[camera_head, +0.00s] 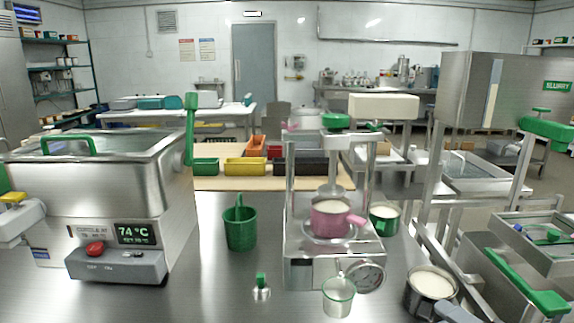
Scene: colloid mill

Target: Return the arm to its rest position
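No gripper of mine can be made out clearly in the head view. A pale part with a yellow top (14,199) shows at the left edge beside the steel tank, cut off by the frame; I cannot tell what it belongs to. A grey-blue shape (455,312) at the bottom edge touches or overlaps the steel pot (432,282), which holds white contents. The colloid mill (305,269) stands right of centre on the steel table, with a pink cup (331,218) of white contents on its platform. A clear cup (338,298) stands in front of it.
The steel tank (100,190) with a 74 °C display stands on the left. A green bucket (240,233), a small green-topped weight (261,289) and a green cup (385,218) stand on the table. Coloured bins (245,166) stand behind. The table front left of centre is clear.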

